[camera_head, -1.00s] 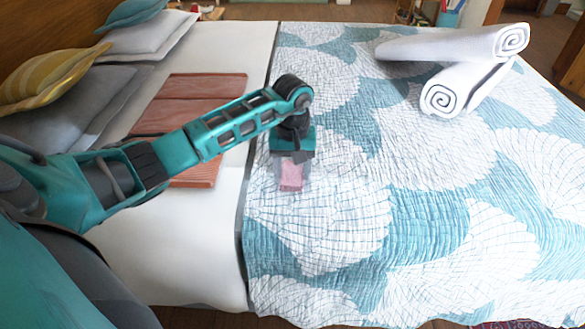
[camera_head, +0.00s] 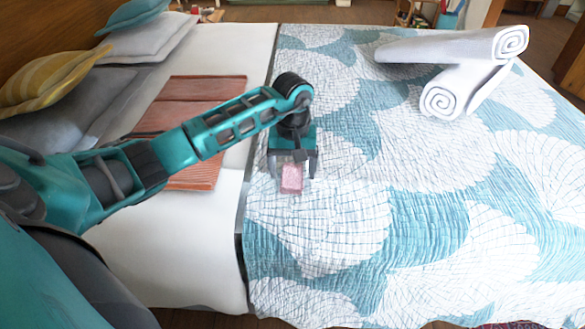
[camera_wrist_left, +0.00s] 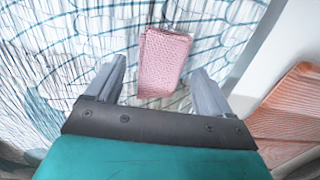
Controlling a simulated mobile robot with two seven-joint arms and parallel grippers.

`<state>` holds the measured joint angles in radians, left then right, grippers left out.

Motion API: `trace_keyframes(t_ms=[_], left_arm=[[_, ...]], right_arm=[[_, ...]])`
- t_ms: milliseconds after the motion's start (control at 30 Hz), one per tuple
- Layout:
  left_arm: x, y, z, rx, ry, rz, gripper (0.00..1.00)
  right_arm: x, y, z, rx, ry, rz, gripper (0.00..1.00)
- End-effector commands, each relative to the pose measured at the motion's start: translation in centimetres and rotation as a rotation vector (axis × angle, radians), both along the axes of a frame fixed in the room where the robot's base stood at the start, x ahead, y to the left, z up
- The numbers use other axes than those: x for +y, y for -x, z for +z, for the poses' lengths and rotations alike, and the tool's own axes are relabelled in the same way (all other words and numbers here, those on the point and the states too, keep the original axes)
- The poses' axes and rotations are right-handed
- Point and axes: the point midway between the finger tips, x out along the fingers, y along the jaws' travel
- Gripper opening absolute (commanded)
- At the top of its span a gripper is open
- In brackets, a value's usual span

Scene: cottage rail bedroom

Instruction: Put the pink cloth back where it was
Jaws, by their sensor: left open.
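The pink cloth (camera_head: 291,179) is a small folded piece lying on the blue and white shell-patterned bedspread (camera_head: 420,230), close to the dark edge line of the bedspread. My left gripper (camera_head: 292,172) is directly over the cloth with its fingers apart. In the left wrist view the cloth (camera_wrist_left: 163,62) lies between and beyond the two open fingertips (camera_wrist_left: 160,85), touching neither that I can see. My right gripper does not show.
Folded salmon-coloured cloths (camera_head: 200,103) lie on the white sheet to the left. Pillows (camera_head: 60,75) line the left side. The front of the bedspread is clear.

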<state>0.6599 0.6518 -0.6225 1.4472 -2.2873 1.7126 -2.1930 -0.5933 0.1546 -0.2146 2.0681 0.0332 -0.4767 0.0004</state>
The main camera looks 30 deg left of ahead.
Motion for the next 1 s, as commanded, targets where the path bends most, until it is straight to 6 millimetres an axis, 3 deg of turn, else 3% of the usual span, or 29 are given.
trace_keyframes(t_ms=[300, 500, 700, 1000], left_arm=[[0.1, -0.1, 7.2, -0.006, -0.003, 0.0, 0.82], [0.1, -0.1, 10.2, -0.003, -0.002, 0.001, 0.82], [0.0, 0.0, 11.2, -0.002, 0.0, 0.0, 0.82], [0.0, 0.0, 11.2, -0.001, 0.0, 0.001, 0.82]], right_arm=[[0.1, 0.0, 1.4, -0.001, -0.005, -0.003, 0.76], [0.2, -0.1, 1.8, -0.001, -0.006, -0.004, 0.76], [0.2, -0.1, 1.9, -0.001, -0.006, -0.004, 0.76], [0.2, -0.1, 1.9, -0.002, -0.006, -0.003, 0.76]])
